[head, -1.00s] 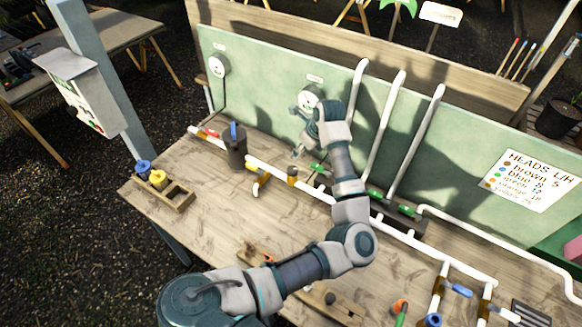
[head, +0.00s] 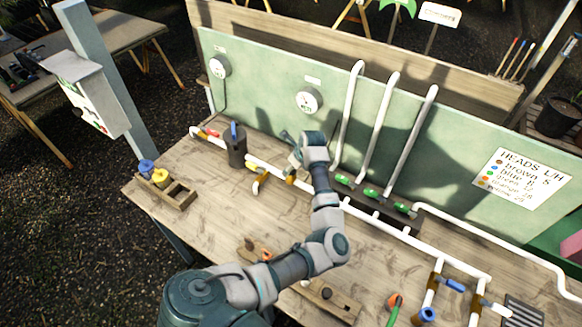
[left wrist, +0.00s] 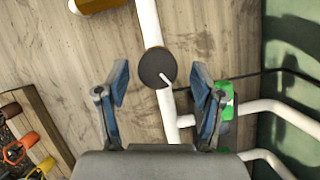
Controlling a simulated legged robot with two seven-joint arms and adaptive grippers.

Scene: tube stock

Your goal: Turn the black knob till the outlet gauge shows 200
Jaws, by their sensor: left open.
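The black knob (left wrist: 153,66) is a round dark disc with a white pointer line, on the white pipe in the left wrist view. My left gripper (left wrist: 160,78) is open, with one finger on each side of the knob and a gap to both. In the head view the left gripper (head: 290,153) is over the pipe, above a brass-coloured fitting (head: 290,175), and hides the knob's top. Two round white gauges are on the green panel: a left one (head: 219,67) and a right one (head: 308,101). Their labels and readings are too small to read.
Beside the gripper are a dark filter housing (head: 236,148), a yellow fitting (head: 257,170) and green-handled valves (head: 371,193) below upright white pipes. A wooden tray (head: 178,192) holds blue and yellow spools.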

